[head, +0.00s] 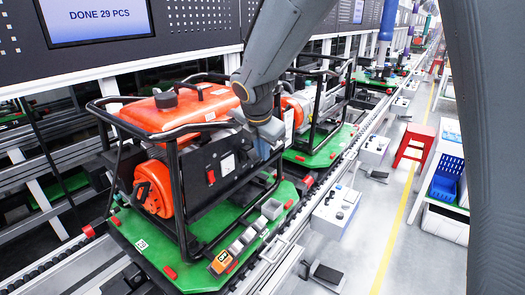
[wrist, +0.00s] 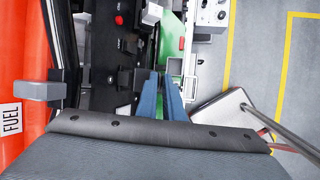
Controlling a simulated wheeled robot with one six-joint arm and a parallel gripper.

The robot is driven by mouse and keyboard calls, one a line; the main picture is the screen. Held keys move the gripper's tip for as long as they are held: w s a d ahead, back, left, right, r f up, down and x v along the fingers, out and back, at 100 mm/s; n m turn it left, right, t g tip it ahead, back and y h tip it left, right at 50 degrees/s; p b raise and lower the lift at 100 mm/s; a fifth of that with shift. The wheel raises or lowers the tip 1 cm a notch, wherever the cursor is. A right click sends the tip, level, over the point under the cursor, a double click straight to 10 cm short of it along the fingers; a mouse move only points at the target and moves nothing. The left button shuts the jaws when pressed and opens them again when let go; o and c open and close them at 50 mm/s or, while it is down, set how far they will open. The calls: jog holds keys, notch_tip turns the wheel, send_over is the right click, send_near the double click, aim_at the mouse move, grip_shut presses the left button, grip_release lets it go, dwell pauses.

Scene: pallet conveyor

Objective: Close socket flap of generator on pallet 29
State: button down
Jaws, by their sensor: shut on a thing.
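The near generator (head: 185,110) has an orange tank and a black tube frame, and stands on a green pallet (head: 190,275). A tag on this pallet is too small to read. Its dark control panel (head: 215,165) faces right, with a red switch and a white plate. In the wrist view the panel (wrist: 112,45) is left of my gripper. My gripper (wrist: 161,78) has two blue fingers at the panel's right edge, shut on what looks like the socket flap, mostly hidden between the tips. In the head view my wrist (head: 262,120) covers that end of the panel.
A second generator (head: 300,105) on a green pallet stands behind. Grey boxes (head: 247,236) and an orange device (head: 221,263) lie on the near pallet's right edge. A control box (head: 338,205) stands beside the conveyor. A screen reads "DONE 29 PCS".

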jog(key=shift+f, duration=0.1)
notch_tip(320, 180, down, 4)
jog(key=m+t+y+b, duration=0.1)
jog(key=t+y+b, duration=0.1)
jog(key=b, duration=0.5)
jog(key=m+t+y+b, duration=0.1)
jog(key=t+y+b, duration=0.2)
jog(key=b, duration=0.4)
jog(key=shift+w+y, duration=0.1)
jog(key=shift+y, duration=0.3)
jog(key=shift+b, duration=0.35)
jog(key=c, duration=2.2)
grip_release()
